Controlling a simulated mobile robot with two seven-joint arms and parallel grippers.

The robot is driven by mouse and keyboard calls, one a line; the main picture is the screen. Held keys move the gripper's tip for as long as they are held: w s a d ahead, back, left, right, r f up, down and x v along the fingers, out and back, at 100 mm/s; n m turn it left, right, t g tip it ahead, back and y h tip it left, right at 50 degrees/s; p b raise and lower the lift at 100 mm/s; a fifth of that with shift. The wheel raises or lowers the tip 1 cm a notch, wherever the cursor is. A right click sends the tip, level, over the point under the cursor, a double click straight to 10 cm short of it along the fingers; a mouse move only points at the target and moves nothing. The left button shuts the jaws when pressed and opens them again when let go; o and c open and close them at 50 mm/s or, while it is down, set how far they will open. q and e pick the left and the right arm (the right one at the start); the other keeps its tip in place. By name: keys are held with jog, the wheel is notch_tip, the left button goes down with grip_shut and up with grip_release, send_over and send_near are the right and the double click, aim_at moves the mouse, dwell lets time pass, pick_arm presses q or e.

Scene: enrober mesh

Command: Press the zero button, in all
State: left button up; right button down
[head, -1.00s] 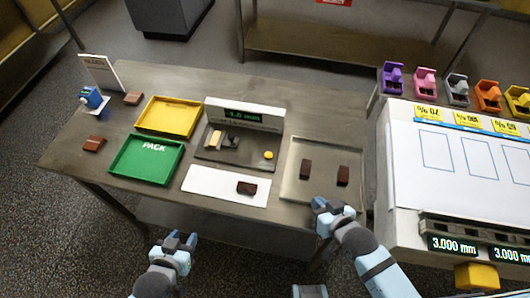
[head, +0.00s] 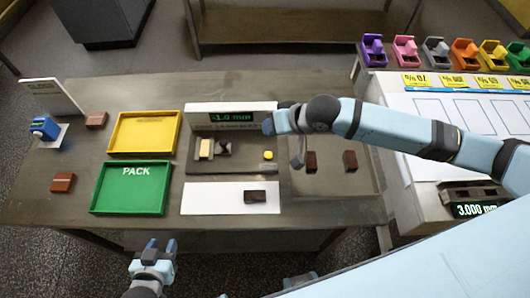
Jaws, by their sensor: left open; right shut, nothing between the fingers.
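The measuring gauge (head: 205,169) stands on the table with a lit display (head: 231,117) that reads -1.0 mm. A round yellow button (head: 268,155) sits at the right front of its base and is fully visible. No label on the button is legible. My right gripper (head: 269,124) is shut and empty at the right end of the display housing, behind the button in the picture and apart from it. Its height above the gauge is hard to tell. My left gripper (head: 159,248) is open and empty in front of the table's front edge.
A white mat (head: 215,198) with a dark brown block (head: 255,197) lies before the gauge. A yellow tray (head: 145,132) and green PACK tray (head: 130,187) stand left. A clear tray (head: 340,181) holds two brown blocks. My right arm crosses above it from the right.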

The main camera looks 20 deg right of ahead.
jog(key=b, duration=0.9)
send_over(270, 154)
notch_tip(270, 154, down, 7)
jog(key=shift+w+r, duration=0.1)
jog(key=shift+f+p, duration=0.3)
jog(key=shift+f, duration=0.7)
jog(key=shift+f, duration=0.1)
dwell(0.8)
